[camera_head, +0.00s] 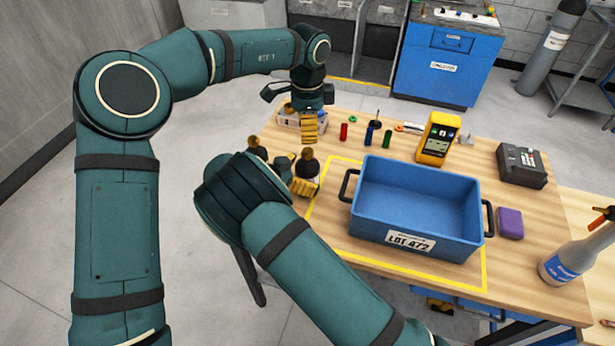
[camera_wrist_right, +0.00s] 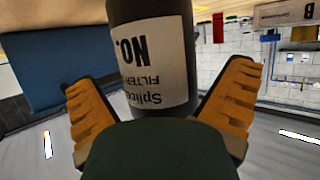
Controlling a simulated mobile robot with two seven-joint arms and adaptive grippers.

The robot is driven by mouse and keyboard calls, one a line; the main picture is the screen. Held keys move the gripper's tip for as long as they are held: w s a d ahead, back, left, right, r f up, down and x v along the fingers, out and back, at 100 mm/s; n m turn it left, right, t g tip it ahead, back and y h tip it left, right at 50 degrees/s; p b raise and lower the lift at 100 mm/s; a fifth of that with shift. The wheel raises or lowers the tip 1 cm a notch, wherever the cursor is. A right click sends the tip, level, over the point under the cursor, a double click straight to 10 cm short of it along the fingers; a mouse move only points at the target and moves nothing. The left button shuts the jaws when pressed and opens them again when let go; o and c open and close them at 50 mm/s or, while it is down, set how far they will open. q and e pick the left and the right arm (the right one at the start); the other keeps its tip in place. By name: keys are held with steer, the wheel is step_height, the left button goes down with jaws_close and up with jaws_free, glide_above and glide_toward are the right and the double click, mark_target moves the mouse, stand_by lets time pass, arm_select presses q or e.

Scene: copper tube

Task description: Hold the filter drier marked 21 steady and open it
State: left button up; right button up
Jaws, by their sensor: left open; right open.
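Two dark, rounded-top bodies show beside my right gripper (camera_head: 290,180) in the head view: a nearer dark body (camera_head: 308,163) and another dark body (camera_head: 257,150) to its left. In the right wrist view a dark cylinder, the filter drier (camera_wrist_right: 152,12), stands between the spread orange fingers of my right gripper (camera_wrist_right: 160,105). Its white label reads "NO.", "FILTER" and "Splice" upside down; the number is hidden. My left gripper (camera_head: 309,128) is open at the table's far left corner, pointing down beside a small pale tray (camera_head: 287,122).
A blue tote (camera_head: 410,215) marked LOT 472 stands inside a yellow outline on the wooden table. Behind it are small coloured cylinders (camera_head: 366,135) and a yellow meter (camera_head: 437,138). A dark box (camera_head: 521,164), purple block (camera_head: 509,223) and spray bottle (camera_head: 575,255) are at right.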

steer(key=shift+w+d+f, duration=0.15)
steer(key=shift+w+d, duration=0.1)
steer(key=shift+d, duration=0.15)
